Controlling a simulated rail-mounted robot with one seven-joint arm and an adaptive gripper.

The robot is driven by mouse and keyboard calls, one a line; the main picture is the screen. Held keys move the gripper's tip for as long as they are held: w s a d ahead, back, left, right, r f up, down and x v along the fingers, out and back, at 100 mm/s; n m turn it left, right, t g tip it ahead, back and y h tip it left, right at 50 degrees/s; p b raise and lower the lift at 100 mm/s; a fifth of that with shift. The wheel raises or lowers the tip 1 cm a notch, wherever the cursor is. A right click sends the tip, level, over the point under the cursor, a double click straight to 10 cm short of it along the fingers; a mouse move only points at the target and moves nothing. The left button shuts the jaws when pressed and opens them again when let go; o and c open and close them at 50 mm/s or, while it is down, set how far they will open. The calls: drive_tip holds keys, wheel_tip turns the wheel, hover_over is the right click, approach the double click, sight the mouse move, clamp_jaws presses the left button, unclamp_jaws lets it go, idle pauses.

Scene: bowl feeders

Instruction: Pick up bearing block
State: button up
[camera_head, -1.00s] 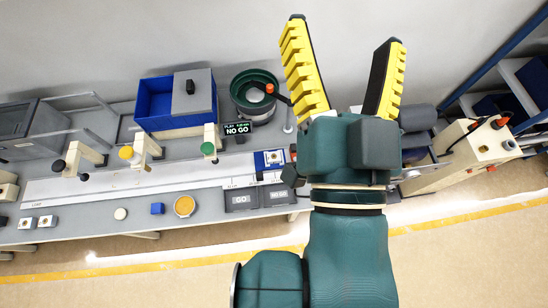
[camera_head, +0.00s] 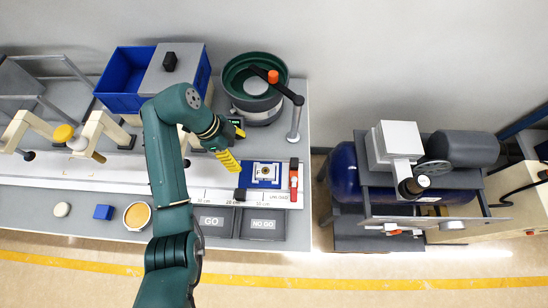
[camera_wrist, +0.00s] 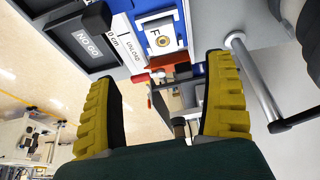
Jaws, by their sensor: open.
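The bearing block, a pale square piece with a brass-coloured ring, sits on a blue fixture (camera_head: 251,166) near the right end of the bench; it shows in the head view (camera_head: 265,173) and the wrist view (camera_wrist: 161,40). My gripper (camera_head: 240,152) is just left of and behind the fixture, apart from the block. In the wrist view my gripper (camera_wrist: 160,80) has its yellow ribbed fingers wide apart, with nothing held between them. The block shows beyond the fingertips, towards the top.
A green bowl feeder (camera_head: 241,76) and a grey post (camera_head: 295,125) with a dark arm stand behind the fixture. A red-handled clamp (camera_head: 294,178) is right of it. GO (camera_head: 213,222) and NO GO (camera_head: 263,224) trays lie in front. A blue compressor tank (camera_head: 345,172) stands farther right.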

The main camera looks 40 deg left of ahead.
drive_tip(key=b, duration=1)
approach(262, 171)
drive_tip(key=x, duration=0.5)
drive_tip(key=shift+w+f, duration=0.1)
drive_tip(key=shift+f, duration=0.15)
drive_tip(key=b+x, duration=0.1)
drive_tip(key=x, duration=0.4)
drive_tip(key=shift+d+f, duration=0.1)
drive_tip(key=shift+c, duration=0.3)
drive_tip(key=c, duration=1.3)
